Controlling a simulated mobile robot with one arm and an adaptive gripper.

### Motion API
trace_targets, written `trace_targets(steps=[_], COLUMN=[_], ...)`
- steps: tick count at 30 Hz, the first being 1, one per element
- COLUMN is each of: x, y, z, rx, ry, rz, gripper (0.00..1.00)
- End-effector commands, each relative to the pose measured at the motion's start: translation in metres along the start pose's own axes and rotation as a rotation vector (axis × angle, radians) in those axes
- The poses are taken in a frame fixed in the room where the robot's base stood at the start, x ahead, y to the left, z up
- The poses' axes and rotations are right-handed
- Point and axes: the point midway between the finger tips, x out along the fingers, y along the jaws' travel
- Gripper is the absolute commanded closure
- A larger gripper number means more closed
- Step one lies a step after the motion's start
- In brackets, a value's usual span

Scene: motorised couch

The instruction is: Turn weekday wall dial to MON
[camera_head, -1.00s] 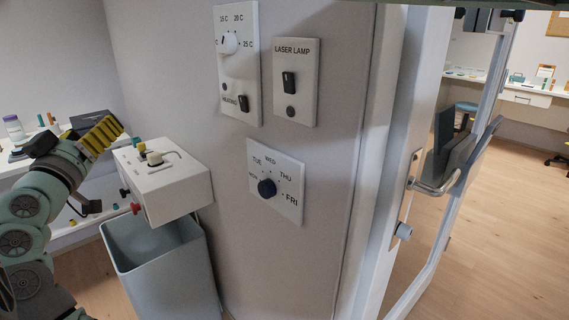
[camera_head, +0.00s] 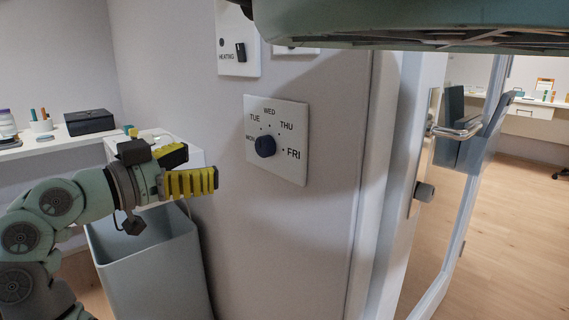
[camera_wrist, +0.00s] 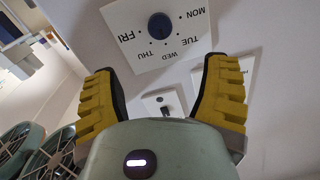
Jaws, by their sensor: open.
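The weekday dial is a white wall plate (camera_head: 293,116) marked MON, TUE, WED, THU and FRI around a round dark blue knob (camera_head: 265,146). Which day the knob points at is too small to tell. My gripper (camera_head: 201,168), with yellow ribbed fingers, is left of the plate and a little lower, apart from it. In the wrist view the open, empty fingers (camera_wrist: 158,72) show with the plate (camera_wrist: 190,45) and knob (camera_wrist: 161,26) upside down beyond them. The knob lies past the fingertips, not between them.
A grey bin (camera_head: 150,262) and white box stand below and behind my gripper. A door handle (camera_head: 455,130) and frame are to the right. The wall below the dial is clear.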

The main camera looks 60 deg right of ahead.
Motion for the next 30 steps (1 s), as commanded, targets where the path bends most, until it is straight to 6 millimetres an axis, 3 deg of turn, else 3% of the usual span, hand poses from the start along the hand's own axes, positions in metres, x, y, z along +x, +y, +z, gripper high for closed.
trace_targets(steps=[18,24,30], x=[0.105,0.127,0.134], y=[0.002,0.002,0.001], z=[0.0,0.001,0.0], rx=[0.001,-0.004,-0.001], ry=[0.0,0.0,-0.001], rz=[0.006,0.004,0.001], gripper=[0.26,0.26,0.26])
